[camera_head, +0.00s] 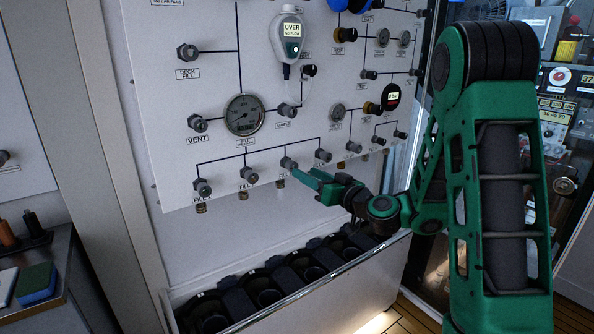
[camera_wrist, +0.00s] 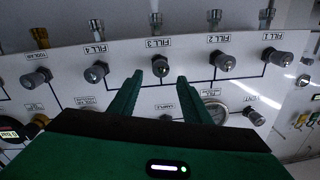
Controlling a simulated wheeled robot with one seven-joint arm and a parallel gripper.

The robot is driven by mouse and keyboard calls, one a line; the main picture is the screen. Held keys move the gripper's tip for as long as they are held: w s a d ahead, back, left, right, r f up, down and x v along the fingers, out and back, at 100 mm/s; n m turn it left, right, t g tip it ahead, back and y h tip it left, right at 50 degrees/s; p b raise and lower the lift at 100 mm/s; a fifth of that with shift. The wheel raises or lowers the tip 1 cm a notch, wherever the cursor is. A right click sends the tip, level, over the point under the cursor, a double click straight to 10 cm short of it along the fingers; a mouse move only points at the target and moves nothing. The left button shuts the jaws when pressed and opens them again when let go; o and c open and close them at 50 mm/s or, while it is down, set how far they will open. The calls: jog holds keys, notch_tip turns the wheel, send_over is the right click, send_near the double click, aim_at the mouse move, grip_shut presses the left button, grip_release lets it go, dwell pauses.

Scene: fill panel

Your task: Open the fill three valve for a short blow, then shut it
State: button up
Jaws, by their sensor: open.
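The fill three valve is a grey round knob (camera_wrist: 160,66) under an upside-down FILL 3 label in the wrist view. My gripper (camera_wrist: 160,77) is open and empty, one green finger on each side of the knob's line. The knob shows centred just beyond the fingertips, and I see no contact. In the head view my gripper (camera_head: 297,172) reaches the panel from the lower right. The valve's setting cannot be told.
Fill two (camera_wrist: 222,63) and fill four (camera_wrist: 95,72) knobs flank it closely. Above are a round gauge (camera_head: 244,114) and a sample knob (camera_head: 287,109) with a handheld analyser reading OVER (camera_head: 291,37). A bin with dark round holders (camera_head: 349,297) stands below the panel.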

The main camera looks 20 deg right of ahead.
aim_at(295, 166)
jog(key=x, duration=0.6)
jog(key=shift+w, duration=0.1)
jog(key=c, duration=1)
jog(key=shift+c, duration=0.2)
